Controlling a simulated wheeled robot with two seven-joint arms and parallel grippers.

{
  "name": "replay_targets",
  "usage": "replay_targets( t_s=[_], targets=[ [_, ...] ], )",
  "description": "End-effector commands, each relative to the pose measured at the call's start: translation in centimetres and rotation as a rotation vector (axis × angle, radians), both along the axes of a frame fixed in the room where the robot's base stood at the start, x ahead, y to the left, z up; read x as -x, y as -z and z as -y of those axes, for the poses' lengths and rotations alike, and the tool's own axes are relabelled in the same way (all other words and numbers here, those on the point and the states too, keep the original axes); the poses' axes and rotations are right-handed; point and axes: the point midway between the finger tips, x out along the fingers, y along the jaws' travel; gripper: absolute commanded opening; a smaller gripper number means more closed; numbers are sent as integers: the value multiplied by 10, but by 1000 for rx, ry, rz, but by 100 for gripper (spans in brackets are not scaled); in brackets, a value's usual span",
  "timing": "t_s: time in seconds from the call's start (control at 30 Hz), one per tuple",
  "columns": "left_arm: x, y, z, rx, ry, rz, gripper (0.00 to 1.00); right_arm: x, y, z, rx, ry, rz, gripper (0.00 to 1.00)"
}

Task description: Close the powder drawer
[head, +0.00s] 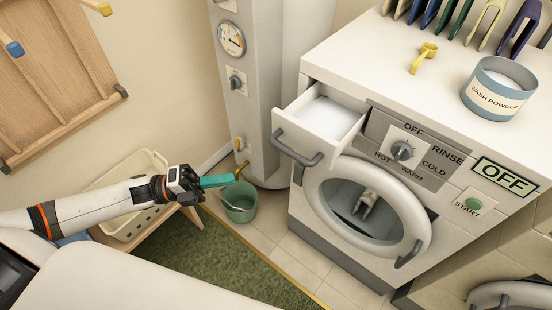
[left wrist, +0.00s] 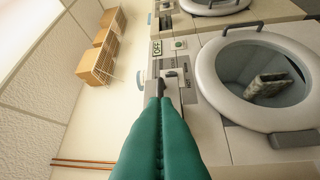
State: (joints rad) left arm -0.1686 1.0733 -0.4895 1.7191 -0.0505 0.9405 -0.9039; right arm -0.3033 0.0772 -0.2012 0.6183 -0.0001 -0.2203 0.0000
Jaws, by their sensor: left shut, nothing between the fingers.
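The powder drawer (head: 318,122) is pulled out from the upper left front of the white washing machine (head: 345,60). White powder shows inside it, and a grey bar handle (head: 297,147) runs across its front. My left gripper (head: 228,180) has teal fingers, shut and empty, pointing right toward the machine. In the head view it is left of and below the drawer handle, apart from it. In the left wrist view the teal fingers (left wrist: 160,140) lie together and hide part of the machine's panel. My right gripper is not in view.
A round door (head: 368,205) with a grey handle sits below the drawer. A powder tub (head: 500,88) and yellow scoop (head: 423,58) stand on top. A green bucket (head: 240,201), cream basket (head: 125,190) and boiler column (head: 262,90) are near my left arm.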

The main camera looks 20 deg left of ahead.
Motion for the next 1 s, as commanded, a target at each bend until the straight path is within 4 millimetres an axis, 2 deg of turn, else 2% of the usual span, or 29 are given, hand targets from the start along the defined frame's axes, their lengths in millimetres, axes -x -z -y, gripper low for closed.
replay_targets(
  t_s=[0.17, 0.43, 0.7, 1.0],
  targets=[
    [-15, -10, 30, 5, -1, 3, 0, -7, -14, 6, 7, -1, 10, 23],
    [-40, -17, 82, 5, -2, 0, 0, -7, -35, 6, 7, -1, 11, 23],
    [-70, -20, 91, 0, -5, -2, 0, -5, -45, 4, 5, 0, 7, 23],
    [-76, -19, 93, 1, -4, -5, 0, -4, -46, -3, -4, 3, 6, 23]
  ],
)
